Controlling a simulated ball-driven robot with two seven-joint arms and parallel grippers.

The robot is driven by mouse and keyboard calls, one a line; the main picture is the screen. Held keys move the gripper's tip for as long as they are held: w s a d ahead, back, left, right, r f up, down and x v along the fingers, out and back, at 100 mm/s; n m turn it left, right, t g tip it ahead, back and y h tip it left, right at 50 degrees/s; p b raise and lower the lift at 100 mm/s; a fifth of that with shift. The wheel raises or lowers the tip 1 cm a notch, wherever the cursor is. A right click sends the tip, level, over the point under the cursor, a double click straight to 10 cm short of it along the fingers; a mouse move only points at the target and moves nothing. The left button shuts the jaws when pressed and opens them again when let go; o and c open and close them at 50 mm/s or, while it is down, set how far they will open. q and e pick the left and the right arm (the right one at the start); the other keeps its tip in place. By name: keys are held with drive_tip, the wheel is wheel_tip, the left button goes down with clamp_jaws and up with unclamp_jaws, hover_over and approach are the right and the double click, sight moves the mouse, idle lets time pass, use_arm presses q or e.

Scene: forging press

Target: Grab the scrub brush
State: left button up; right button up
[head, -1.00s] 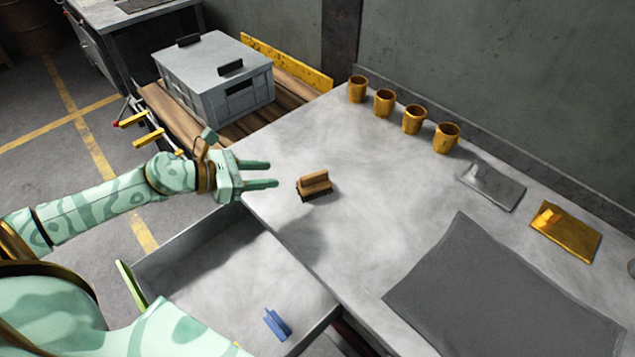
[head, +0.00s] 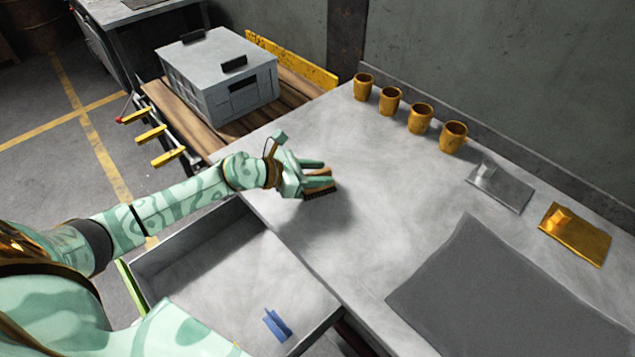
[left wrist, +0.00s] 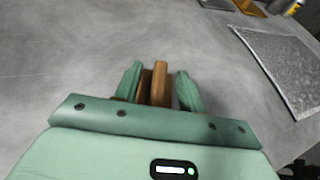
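The scrub brush (head: 321,192) has a brown wooden top and dark bristles and rests on the grey tabletop near its left edge. My left gripper (head: 318,174) reaches over it from the left, its fingers on both sides of the wooden handle. In the left wrist view, the brush handle (left wrist: 159,84) stands between the two green fingertips (left wrist: 157,88), with visible gaps on both sides, wider on the right. The gripper is open. The lower part of the brush is partly hidden by the hand. My right gripper is not in view.
Several orange cups (head: 420,118) stand along the back wall. A dark grey mat (head: 500,290) lies at the front right, with a silver plate (head: 498,190) and a gold plate (head: 575,235) behind it. An open drawer (head: 215,270) holds a blue object (head: 277,325). A grey crate (head: 218,80) stands at the back left.

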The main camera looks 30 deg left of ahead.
use_arm(q)
clamp_jaws()
drive_tip(key=shift+r, duration=0.15)
